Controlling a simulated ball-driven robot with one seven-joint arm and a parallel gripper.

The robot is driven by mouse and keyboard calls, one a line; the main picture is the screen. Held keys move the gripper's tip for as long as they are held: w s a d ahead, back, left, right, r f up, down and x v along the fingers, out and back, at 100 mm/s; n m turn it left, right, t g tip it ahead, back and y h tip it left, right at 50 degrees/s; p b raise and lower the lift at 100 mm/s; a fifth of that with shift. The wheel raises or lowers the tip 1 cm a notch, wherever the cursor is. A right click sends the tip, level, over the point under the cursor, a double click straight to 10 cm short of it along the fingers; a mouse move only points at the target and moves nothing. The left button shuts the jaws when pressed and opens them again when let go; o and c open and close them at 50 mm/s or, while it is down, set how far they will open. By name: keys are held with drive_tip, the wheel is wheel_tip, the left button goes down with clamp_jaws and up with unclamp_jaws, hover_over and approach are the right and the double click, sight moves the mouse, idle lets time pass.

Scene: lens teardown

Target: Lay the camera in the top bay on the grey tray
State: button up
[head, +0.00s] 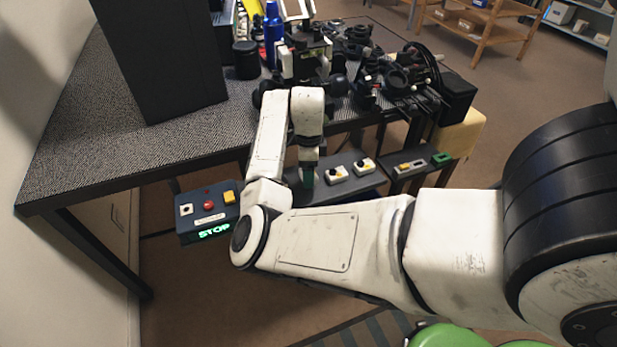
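My gripper (307,176) points down just off the table's front edge, at the end of my folded white arm. Its end looks small and dark green, and I cannot tell whether it is open or shut or holds anything. I cannot make out a camera for certain; black gear and camera-like parts (365,90) crowd the back right of the table. No grey tray with bays can be clearly told; a dark grey panel (375,181) with small white and black pieces lies below the table edge, partly hidden by my arm.
A tall black block (160,60) stands on the table (95,140), whose left part is bare. A blue bottle (273,35) and black jar (246,60) stand behind my arm.

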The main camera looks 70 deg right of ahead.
drive_tip(key=shift+d+f, duration=0.2)
drive_tip(key=shift+f, duration=1.5)
drive_tip(key=shift+f+b, duration=0.2)
drive_tip(key=shift+b, duration=0.15)
drive_tip(key=o, duration=1.1)
